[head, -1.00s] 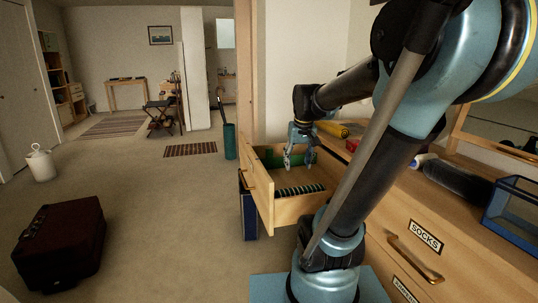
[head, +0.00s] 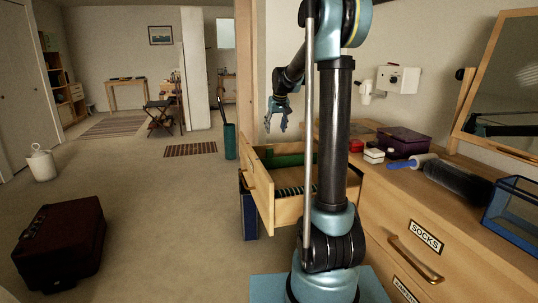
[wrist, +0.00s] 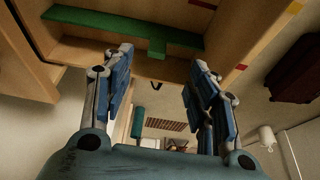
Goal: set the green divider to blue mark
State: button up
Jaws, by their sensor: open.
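The green divider (head: 288,160) stands across the open drawer (head: 286,214), toward its far end. In the wrist view the divider (wrist: 120,27) is a long green bar with a short tab in front of the fingers. My gripper (head: 276,127) is raised above the drawer, apart from the divider. Its two fingers are spread with nothing between them in the wrist view (wrist: 158,85). A red mark (wrist: 241,67) and a yellow mark (wrist: 203,4) show on the drawer wood. I cannot make out a blue mark.
A dark striped item (head: 296,191) lies in the drawer. A dark red suitcase (head: 60,240) lies on open floor.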

aim_at(270, 149)
jog(key=w+x, duration=0.1)
jog(key=x, duration=0.5)
jog(key=w+r+x, duration=0.1)
jog(key=x, duration=0.6)
jog(key=w+x, duration=0.1)
jog(key=x, duration=0.5)
jog(key=shift+w+a+f, duration=0.15)
jog(key=shift+a, duration=0.25)
jog(key=shift+c, duration=0.3)
grip_shut()
